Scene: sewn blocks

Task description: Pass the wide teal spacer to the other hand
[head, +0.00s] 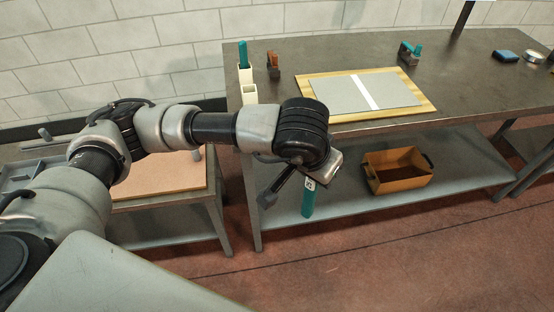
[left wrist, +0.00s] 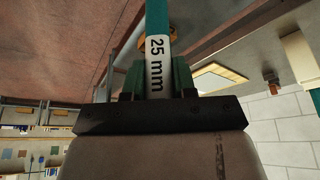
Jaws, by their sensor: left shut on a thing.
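The teal spacer (head: 308,203) hangs down from my left gripper (head: 311,181) in front of the workbench. In the left wrist view the spacer (left wrist: 157,18) has a white label reading "25 mm". My left gripper (left wrist: 156,78) is shut on it around the labelled part, and the fingers hide some of its sides. Another teal piece (head: 243,52) stands upright in a cream holder (head: 249,92) at the bench's left end. My right gripper is not in view.
On the workbench (head: 290,60) lie a wooden board with grey panels (head: 328,94), an orange-brown block (head: 273,66), a grey block with a teal part (head: 408,54) and a blue block (head: 505,56). An orange-brown crate (head: 397,183) sits on the lower shelf. A low table (head: 165,190) stands left.

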